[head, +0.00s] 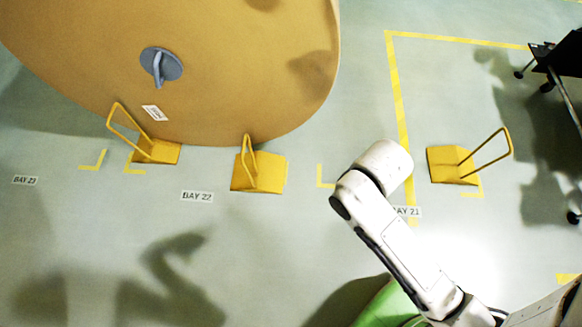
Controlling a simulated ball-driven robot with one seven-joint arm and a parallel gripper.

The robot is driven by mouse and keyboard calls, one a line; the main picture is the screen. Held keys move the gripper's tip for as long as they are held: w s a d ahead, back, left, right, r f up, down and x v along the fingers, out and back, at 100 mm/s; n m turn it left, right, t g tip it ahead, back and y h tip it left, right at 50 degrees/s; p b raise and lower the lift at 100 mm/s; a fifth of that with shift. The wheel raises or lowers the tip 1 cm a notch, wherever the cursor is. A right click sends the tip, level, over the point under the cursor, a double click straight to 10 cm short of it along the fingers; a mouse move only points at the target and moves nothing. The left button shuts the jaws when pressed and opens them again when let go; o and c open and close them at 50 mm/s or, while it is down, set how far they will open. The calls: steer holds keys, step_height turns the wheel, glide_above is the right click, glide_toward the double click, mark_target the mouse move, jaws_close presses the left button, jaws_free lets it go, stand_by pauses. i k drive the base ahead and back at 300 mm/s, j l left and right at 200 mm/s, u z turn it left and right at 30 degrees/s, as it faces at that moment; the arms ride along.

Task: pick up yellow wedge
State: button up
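Three yellow wedges with tall loop handles are on the floor. The left wedge (157,151) and the middle wedge (270,178) sit at the lower edge of the big brown roll; I cannot tell for certain whether they touch it. The right wedge (448,166) stands alone near the BAY 21 label, apart from the roll, its handle leaning up to the right. My white arm reaches up from the lower right and its visible part ends in a rounded joint left of the right wedge. No gripper fingers show, so my gripper is not in view.
The brown kraft roll (230,85) with a grey hub plug (160,65) fills the upper left. A dark wheeled stand (560,55) is at the right edge. Yellow floor lines (396,90) and bay labels mark the floor.

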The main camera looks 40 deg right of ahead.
mark_target(257, 172)
steer(key=k+l, duration=0.15)
steer(key=k, duration=0.35)
steer(key=k+l+z, duration=0.1)
steer(key=k, duration=0.35)
steer(key=i+l, duration=0.15)
steer(key=i, duration=0.3)
steer(key=i+l+u, duration=0.15)
steer(key=i, duration=0.3)
steer(key=i+l, duration=0.2)
steer(key=i, duration=0.2)
steer(key=i+l+u, duration=0.15)
steer(key=i, duration=0.3)
